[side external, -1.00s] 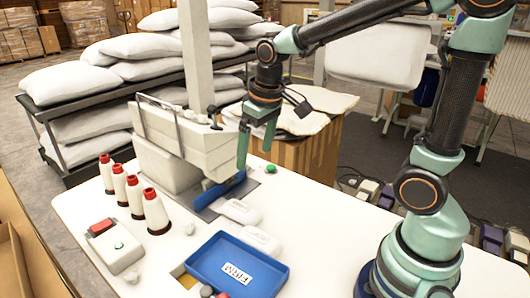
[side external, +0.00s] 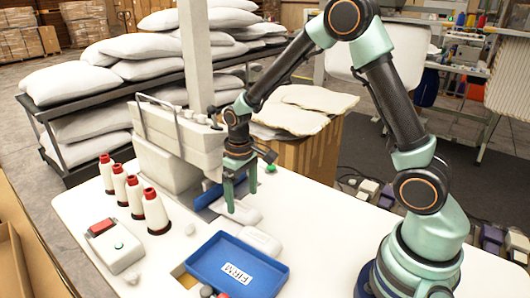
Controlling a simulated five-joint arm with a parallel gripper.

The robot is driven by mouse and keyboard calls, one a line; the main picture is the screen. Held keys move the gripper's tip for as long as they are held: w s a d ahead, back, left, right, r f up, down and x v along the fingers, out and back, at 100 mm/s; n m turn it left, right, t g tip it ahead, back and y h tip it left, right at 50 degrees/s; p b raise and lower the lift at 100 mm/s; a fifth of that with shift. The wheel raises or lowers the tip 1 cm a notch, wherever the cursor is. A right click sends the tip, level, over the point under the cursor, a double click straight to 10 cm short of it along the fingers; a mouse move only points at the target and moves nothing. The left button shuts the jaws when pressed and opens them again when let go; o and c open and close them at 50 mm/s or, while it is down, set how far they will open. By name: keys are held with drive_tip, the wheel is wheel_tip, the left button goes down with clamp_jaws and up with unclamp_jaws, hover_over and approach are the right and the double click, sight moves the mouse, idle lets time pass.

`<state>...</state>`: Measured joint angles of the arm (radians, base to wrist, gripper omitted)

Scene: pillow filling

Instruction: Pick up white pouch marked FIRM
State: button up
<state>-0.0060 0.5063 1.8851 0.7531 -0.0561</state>
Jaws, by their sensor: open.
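Two white pouches lie on the white table (side external: 340,235). The farther pouch (side external: 246,214) is right beneath my gripper, and the nearer pouch (side external: 261,240) lies just behind the blue tray (side external: 200,262). No marking is readable on either pouch; the word FIRM shows on the tray's label (side external: 237,273). My gripper (side external: 242,201) points down, open, with one green finger in front of the farther pouch's left part and the other near its far right side. Part of that pouch is hidden by the finger. I cannot tell whether the fingers touch it.
A white machine (side external: 180,140) with a post stands close left of my gripper, with a blue piece (side external: 207,196) at its base. Several thread cones (side external: 155,212) and a control box (side external: 114,247) stand at the left. A green button (side external: 270,169) is behind. The table's right is clear.

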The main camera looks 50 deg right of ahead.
sight(246, 209)
drive_tip(key=shift+s+d+f, duration=0.1)
drive_tip(key=shift+d+f, duration=0.05)
drive_tip(key=shift+f, duration=1.3)
drive_tip(key=shift+s+d+f, duration=0.1)
drive_tip(key=shift+f, duration=1.3)
drive_tip(key=c, duration=1.2)
drive_tip(key=shift+s+f, duration=0.1)
drive_tip(key=shift+s, duration=0.05)
drive_tip(key=shift+c, duration=0.9)
